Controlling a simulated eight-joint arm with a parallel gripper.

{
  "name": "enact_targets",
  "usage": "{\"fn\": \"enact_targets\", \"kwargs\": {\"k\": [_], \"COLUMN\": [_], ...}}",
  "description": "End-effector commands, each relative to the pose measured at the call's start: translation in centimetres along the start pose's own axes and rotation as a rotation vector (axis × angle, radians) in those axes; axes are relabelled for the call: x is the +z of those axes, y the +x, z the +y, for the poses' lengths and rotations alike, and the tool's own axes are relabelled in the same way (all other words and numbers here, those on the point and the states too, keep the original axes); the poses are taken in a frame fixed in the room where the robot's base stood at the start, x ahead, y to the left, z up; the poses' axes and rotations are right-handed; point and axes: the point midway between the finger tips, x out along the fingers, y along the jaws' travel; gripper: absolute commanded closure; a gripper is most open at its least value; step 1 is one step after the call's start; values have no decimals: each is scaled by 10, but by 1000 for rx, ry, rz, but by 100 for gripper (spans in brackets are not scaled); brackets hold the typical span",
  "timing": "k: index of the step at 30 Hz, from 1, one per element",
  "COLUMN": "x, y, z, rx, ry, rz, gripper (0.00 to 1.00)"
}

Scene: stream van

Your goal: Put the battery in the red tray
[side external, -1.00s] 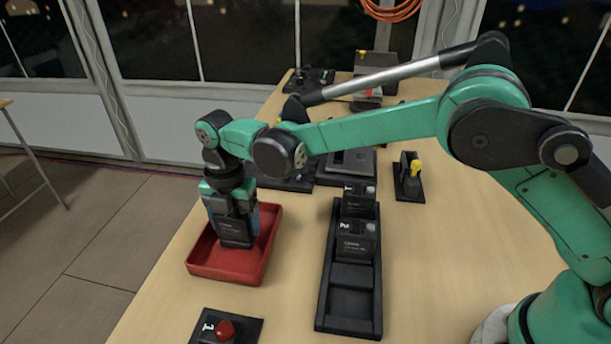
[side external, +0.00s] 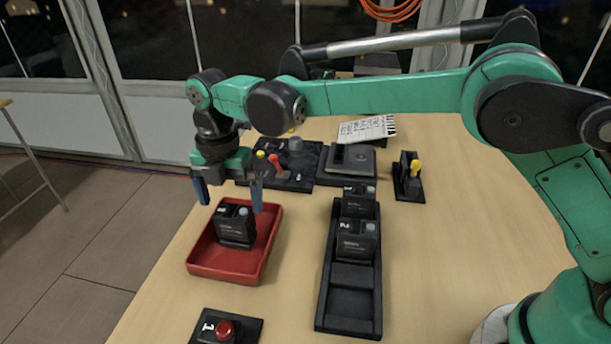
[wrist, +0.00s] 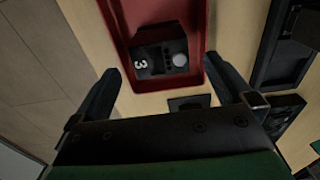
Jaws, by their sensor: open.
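A black battery (side external: 236,226) stands in the red tray (side external: 222,272) on the left of the table. In the wrist view the battery (wrist: 158,60) shows a white 3 and a round grey knob, inside the red tray (wrist: 212,75). My gripper (side external: 229,204) is open and empty above the tray, its blue fingers spread wide and its tips near the top of the battery. The fingers do not touch the battery as far as I can see. In the wrist view my gripper (wrist: 175,88) also shows open.
A black rack (side external: 348,300) right of the tray holds two more batteries (side external: 356,240) and has free slots in front. A red button box (side external: 226,330) stands at the front. A lever panel (side external: 285,170), grey device (side external: 352,160) and yellow switch (side external: 414,168) are behind.

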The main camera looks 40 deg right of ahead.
Motion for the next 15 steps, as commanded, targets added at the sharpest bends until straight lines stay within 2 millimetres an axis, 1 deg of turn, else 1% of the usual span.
{"fn": "enact_targets", "kwargs": {"k": [1,6,9,12,15], "x": [0,0,0,0,3], "y": [-13,-45,-57,-64,-72], "z": [-1,0,0,0,-4], "rx": [0,0,0,0,11], "ry": [0,0,0,1,45], "rz": [0,0,0,0,-4], "gripper": [0,0,0,0,0]}}
